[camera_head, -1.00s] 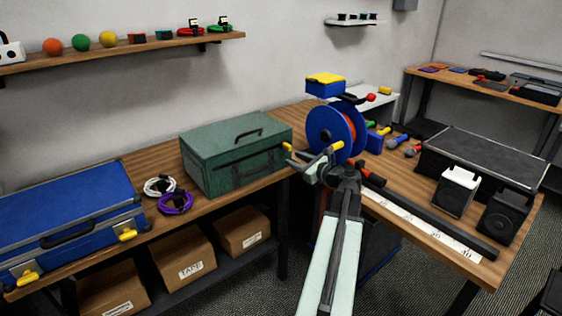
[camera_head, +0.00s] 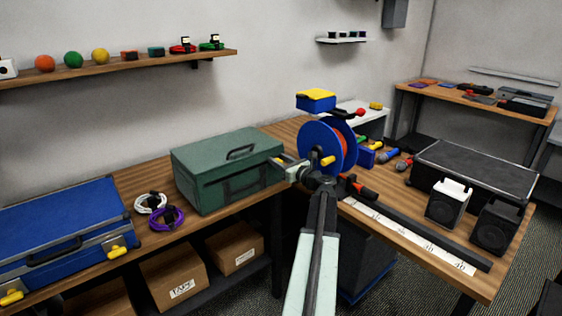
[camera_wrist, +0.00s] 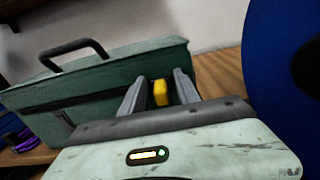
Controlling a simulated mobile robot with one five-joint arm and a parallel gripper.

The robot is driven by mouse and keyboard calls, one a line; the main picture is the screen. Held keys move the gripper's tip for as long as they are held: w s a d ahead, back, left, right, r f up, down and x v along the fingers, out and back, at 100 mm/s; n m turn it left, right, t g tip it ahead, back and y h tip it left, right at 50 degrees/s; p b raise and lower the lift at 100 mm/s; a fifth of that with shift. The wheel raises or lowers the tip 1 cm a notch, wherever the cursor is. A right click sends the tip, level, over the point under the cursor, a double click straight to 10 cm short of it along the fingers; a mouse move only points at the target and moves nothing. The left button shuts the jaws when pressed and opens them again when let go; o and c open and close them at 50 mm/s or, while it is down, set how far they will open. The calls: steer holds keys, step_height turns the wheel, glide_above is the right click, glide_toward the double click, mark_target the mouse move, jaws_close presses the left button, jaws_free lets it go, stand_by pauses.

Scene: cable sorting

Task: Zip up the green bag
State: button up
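The green bag (camera_head: 225,172) stands closed-looking on the wooden bench, with a black handle on top and a dark strip across its front. It fills the left of the wrist view (camera_wrist: 95,88). A yellow pull (camera_wrist: 160,92) shows at the bag's right end. My gripper (camera_head: 279,166) is at that end of the bag. In the wrist view its two grey fingers (camera_wrist: 160,80) are open, one on each side of the yellow pull, with gaps visible. Whether the zip is open cannot be told. In the head view the gripper hides the pull.
A blue cable reel (camera_head: 325,147) stands close right of my gripper. White cable (camera_head: 150,203) and purple cable (camera_head: 166,219) coils lie left of the bag, beside a blue case (camera_head: 62,225). A dark bar and ruler (camera_head: 420,236) lie along the right bench.

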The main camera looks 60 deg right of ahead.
steer(key=shift+c, duration=0.4)
jaws_close()
steer(key=shift+s+d, duration=0.1)
stand_by(0.8)
